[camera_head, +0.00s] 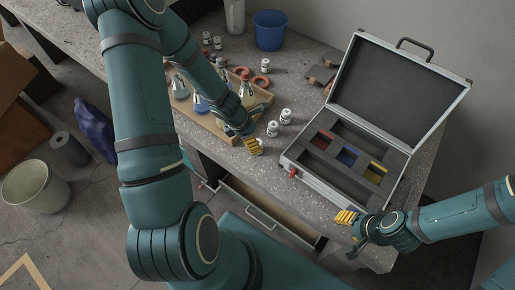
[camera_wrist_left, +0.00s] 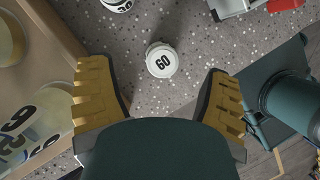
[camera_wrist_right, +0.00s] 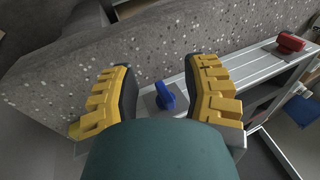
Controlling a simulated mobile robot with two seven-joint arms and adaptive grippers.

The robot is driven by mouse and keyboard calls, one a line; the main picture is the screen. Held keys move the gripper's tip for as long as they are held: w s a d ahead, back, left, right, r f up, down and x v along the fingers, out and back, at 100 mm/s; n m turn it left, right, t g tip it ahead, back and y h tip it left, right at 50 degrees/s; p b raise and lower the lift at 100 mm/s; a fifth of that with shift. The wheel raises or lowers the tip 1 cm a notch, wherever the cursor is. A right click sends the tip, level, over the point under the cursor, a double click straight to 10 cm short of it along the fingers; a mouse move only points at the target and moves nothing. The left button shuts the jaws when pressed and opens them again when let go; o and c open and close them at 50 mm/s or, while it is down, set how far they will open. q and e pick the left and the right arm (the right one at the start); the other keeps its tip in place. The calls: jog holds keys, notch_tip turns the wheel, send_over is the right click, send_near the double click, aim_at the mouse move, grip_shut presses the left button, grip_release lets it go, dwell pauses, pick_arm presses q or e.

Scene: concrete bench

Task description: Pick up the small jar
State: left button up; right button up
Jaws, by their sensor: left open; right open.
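Two small white jars with numbered labels stand on the bench between the tray and the case, the nearer one (camera_head: 272,129) beside my left gripper (camera_head: 253,146). In the left wrist view a small jar (camera_wrist_left: 161,61) with "60" on its white lid stands upright between and beyond the open fingers, not touched. A second jar (camera_wrist_left: 118,4) is cut off at the top edge. My right gripper (camera_head: 346,217) is open and empty at the case's front right corner. In the right wrist view a blue latch (camera_wrist_right: 165,96) shows between its fingers.
An open case (camera_head: 300,160) with colored items stands right of the jars. A wooden tray (camera_head: 205,118) with flasks lies left, partly behind my left arm. More white jars (camera_head: 217,43) and a blue bucket (camera_head: 270,30) stand farther back. A drawer (camera_head: 262,212) is open below the bench.

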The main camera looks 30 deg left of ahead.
pick_arm(q)
jog(key=b+x, duration=0.1)
jog(key=x, duration=0.3)
jog(key=shift+s, duration=0.2)
jog(key=c, duration=1.3)
